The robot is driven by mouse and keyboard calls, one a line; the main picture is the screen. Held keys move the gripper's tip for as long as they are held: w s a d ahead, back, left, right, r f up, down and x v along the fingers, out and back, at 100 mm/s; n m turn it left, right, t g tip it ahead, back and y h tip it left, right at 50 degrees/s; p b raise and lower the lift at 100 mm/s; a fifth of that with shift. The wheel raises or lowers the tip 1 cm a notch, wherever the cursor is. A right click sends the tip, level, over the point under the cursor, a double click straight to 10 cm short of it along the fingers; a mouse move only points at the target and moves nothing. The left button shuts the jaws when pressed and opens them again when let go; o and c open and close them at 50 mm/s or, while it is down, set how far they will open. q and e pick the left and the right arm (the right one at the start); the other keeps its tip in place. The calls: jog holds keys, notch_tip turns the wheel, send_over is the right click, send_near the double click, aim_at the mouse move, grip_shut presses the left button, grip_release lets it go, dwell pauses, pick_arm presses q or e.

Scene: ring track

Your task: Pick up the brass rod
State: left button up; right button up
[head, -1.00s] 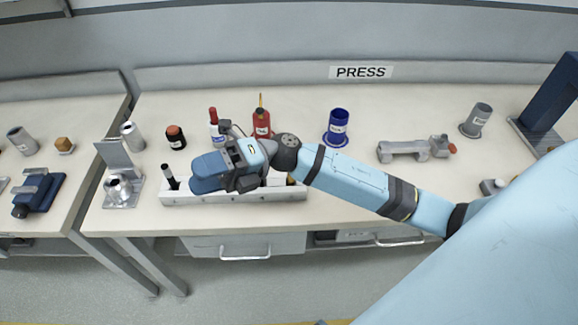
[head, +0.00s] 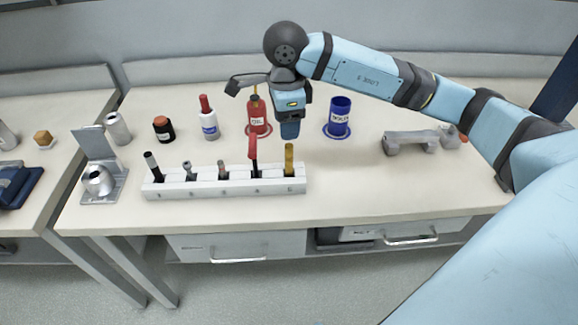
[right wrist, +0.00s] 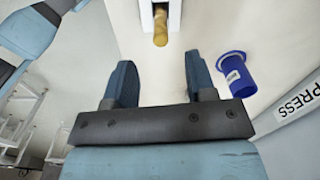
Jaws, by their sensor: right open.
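The brass rod (head: 289,160) stands upright in the right-hand slot of the white rack (head: 225,187) in the head view. It also shows at the top of the right wrist view (right wrist: 161,26), beyond the fingertips and apart from them. My right gripper (head: 289,131) points down above and behind the rack's right end. In the right wrist view my right gripper (right wrist: 156,75) is open with nothing between its two fingers. My left gripper is not in view.
The rack also holds a red-handled tool (head: 253,150) beside the rod and several darker tools. Behind stand a red oil bottle (head: 258,112), a white bottle (head: 209,122) and a blue cup (head: 339,118). A grey bracket (head: 411,141) lies to the right. The bench front right is clear.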

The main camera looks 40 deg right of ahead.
aim_at(289, 145)
jog(key=f, duration=0.9)
jog(key=shift+d, duration=0.2)
jog(key=shift+r, duration=0.1)
grip_shut()
